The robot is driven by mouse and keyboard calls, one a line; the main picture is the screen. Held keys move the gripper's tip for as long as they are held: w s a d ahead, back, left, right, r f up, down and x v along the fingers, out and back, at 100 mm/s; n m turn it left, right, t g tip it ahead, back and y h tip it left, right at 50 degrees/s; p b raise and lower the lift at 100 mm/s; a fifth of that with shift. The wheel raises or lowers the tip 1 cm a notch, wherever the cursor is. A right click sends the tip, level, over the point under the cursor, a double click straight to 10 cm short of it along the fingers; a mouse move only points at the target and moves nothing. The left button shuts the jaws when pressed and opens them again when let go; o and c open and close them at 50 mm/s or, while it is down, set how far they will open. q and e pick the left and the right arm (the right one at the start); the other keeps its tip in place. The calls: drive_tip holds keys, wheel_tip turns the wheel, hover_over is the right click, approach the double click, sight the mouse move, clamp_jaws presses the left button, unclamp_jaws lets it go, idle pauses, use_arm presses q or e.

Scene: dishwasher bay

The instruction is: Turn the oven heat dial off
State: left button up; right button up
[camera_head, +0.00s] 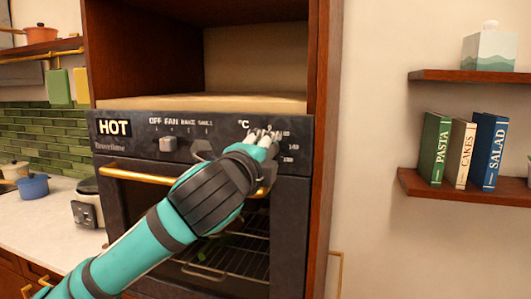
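The dark oven has a control panel (130,143) with a "HOT" label at its left end. A light grey knob (168,144) sits under the words OFF, FAN, BAKE and GRILL. The heat scale, with a °C mark and numbers, is at the panel's right end. My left gripper (264,138) is at this scale, in front of the panel. It hides the place where the heat dial would be, so the dial and its setting do not show. I cannot tell whether the fingers touch or grip anything. My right gripper is not in view.
A brass handle bar (135,176) runs across the oven door below the panel, partly behind my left arm. Wooden cabinet walls frame the oven. A counter with a blue pot (33,187) and a toaster (88,205) is on the left. Shelves with books are on the right.

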use_arm(q)
drive_tip(key=o, duration=1.1)
drive_tip(key=shift+o, duration=0.2)
drive_tip(key=shift+s, duration=0.2)
drive_tip(key=v, duration=1.1)
drive_tip(key=shift+s+a, duration=0.2)
drive_tip(key=shift+s, duration=0.05)
